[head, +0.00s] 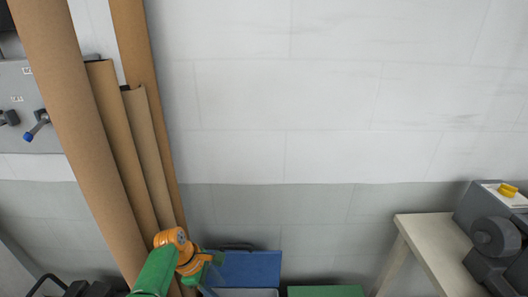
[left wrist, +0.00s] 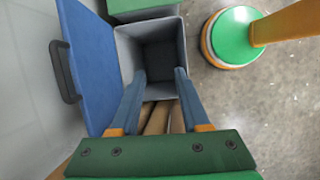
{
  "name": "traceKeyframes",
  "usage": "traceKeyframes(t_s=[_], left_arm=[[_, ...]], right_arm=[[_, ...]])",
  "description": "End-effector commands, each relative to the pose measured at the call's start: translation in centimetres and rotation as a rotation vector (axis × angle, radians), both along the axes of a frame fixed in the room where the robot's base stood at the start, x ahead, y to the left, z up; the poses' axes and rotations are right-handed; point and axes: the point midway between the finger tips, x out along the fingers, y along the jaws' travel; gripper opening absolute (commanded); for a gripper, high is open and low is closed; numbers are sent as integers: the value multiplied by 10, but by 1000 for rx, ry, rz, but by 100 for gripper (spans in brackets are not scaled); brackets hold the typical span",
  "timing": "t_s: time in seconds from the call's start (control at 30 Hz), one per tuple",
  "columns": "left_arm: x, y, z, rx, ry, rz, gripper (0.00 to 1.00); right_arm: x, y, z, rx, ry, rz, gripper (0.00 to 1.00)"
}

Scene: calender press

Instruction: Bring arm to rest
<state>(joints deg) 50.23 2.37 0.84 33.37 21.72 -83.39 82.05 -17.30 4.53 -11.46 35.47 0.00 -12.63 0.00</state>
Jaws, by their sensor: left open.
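My left arm (head: 170,262), green and orange, comes in at the bottom left of the head view, in front of the leaning brown rolls. In the left wrist view my left gripper (left wrist: 160,74) is open, with its two blue fingers apart and nothing between the tips. It appears over a grey open bin (left wrist: 126,42) whose blue lid (left wrist: 88,70) stands open at the side. Brown roll ends (left wrist: 157,119) show behind the fingers, close to the palm. My right gripper is not in view.
Tall brown rolls (head: 85,140) lean at the left, close to my left arm. A blue lid (head: 250,268) and a green lid (head: 326,291) are at the bottom middle. A pale table (head: 430,237) with a grey machine (head: 497,240) stands at the right. The wall area between is clear.

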Motion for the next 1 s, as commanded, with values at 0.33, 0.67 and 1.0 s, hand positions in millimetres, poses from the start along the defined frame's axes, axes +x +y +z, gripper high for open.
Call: traceKeyframes(t_s=[0.33, 0.67, 1.0], left_arm=[[-39, 21, -78, 119, -65, -196, 46], [-167, 59, -205, 329, -170, -775, 46], [-362, 64, -263, 381, -349, -1664, 46]], right_arm=[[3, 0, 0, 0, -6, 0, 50], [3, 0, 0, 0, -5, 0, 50], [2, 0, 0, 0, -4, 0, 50]])
